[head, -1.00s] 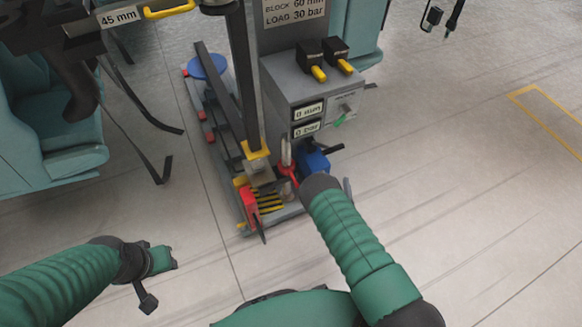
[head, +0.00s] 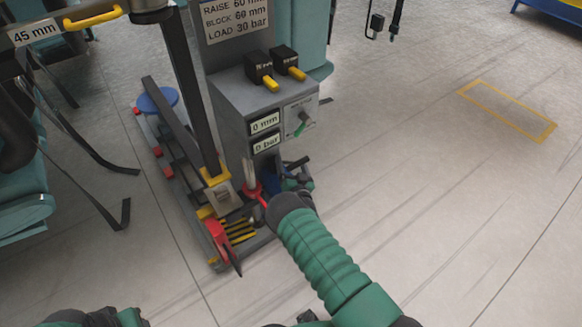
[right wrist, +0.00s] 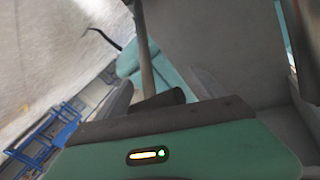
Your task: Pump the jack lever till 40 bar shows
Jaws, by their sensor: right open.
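The grey jack console (head: 235,105) has two small displays, one reading 0 mm (head: 265,123) and one reading 0 bar (head: 266,143). A blue pump part (head: 272,182) sits low at its front, with a short black bar (head: 297,163) beside it. A pale upright handle (head: 250,173) on a red base (head: 253,191) stands just left of it. Which part is the jack lever I cannot tell for sure. My right gripper (head: 299,180) is open beside the blue part, mostly hidden behind my wrist. My left gripper (head: 120,318) is partly cut off at the bottom edge, its jaws unclear.
A red wedge-like part (head: 222,243) and yellow-black stripes (head: 239,230) lie at the jack base's front. Two black boxes with yellow levers (head: 272,68) top the console. Teal seats stand left.

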